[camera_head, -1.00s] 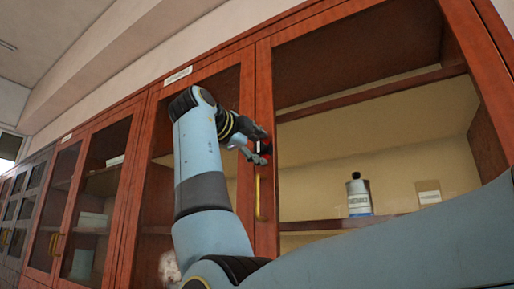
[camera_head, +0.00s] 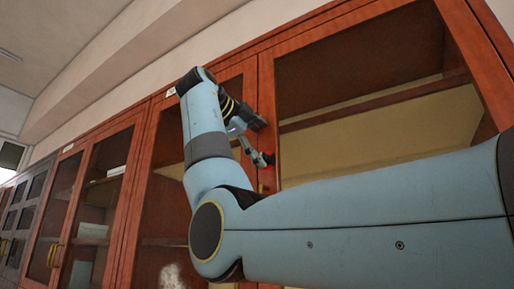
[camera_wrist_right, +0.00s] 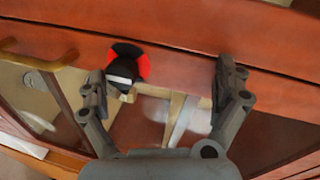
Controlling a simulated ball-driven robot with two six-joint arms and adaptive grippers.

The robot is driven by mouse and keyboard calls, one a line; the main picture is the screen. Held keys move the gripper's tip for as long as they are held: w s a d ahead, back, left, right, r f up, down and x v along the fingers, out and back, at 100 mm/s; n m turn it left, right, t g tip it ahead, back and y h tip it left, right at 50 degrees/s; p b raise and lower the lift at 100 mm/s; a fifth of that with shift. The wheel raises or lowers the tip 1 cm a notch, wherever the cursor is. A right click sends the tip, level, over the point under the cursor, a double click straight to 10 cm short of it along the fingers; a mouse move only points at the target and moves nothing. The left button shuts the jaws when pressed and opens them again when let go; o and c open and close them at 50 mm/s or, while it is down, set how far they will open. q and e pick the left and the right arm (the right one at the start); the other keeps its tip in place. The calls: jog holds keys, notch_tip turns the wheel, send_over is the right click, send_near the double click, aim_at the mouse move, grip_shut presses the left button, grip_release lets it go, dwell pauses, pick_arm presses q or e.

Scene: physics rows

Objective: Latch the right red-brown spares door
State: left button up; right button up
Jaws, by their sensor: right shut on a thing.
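The red-brown spares door (camera_head: 266,95) with a glass pane fills the right of the head view. It looks closed or nearly so; a small gap cannot be ruled out. A red and black latch knob (camera_head: 268,157) sits on its left stile; it also shows in the right wrist view (camera_wrist_right: 128,68). My left gripper is out of view.
A yellow bar handle (camera_wrist_right: 38,60) stands on the cabinet front at the left of the right wrist view. More glazed red-brown doors (camera_head: 100,200) run off to the left in the head view. My right arm hides the lower part of the right door.

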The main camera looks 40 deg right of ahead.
jog(key=shift+s+a+r, duration=0.1)
jog(key=shift+s+r, duration=0.35)
jog(key=shift+r, duration=0.15)
jog(key=shift+s+a+r, duration=0.1)
jog(key=shift+s+a, duration=0.45)
jog(key=shift+a, duration=0.2)
jog(key=c, duration=0.4)
jog(key=s+a+b, duration=0.1)
jog(key=a, duration=0.2)
jog(key=s+a+b, duration=0.1)
jog(key=a, duration=0.2)
jog(key=s+a+b, duration=0.1)
jog(key=a+b, duration=0.1)
jog(key=a, duration=0.2)
jog(key=shift+s+a+f, duration=0.1)
jog(key=shift+s+f, duration=0.25)
jog(key=shift+f, duration=0.05)
